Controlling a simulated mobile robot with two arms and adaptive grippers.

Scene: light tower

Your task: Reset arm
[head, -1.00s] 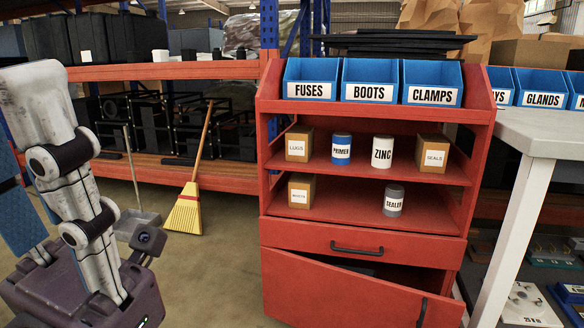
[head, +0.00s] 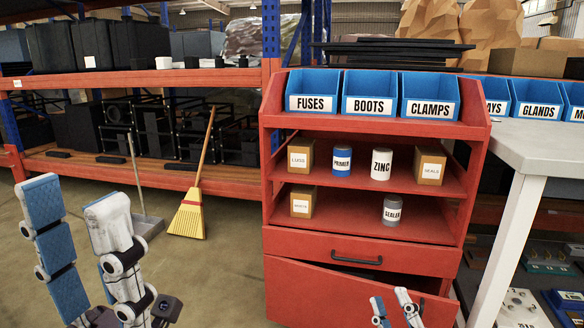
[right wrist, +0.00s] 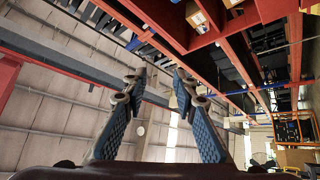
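My left gripper (head: 73,192) is at the lower left of the head view, with its two fingers apart, pointing up, and nothing between them. My right gripper (head: 389,298) shows only its fingertips at the bottom of the head view, in front of the red cabinet's lower door. In the right wrist view its blue-padded fingers (right wrist: 159,72) stand apart with nothing between them. The red cabinet (head: 352,246) holds blue bins labelled FUSES (head: 312,92), BOOTS (head: 369,94) and CLAMPS (head: 430,97) on top. Its lower door (head: 320,295) is partly open.
Cans and small boxes stand on the cabinet's shelves, including a ZINC can (head: 381,164) and a SEALER can (head: 392,210). A yellow broom (head: 188,214) leans at the orange rack (head: 140,172). A light table (head: 545,142) stands at right. Open floor lies at left.

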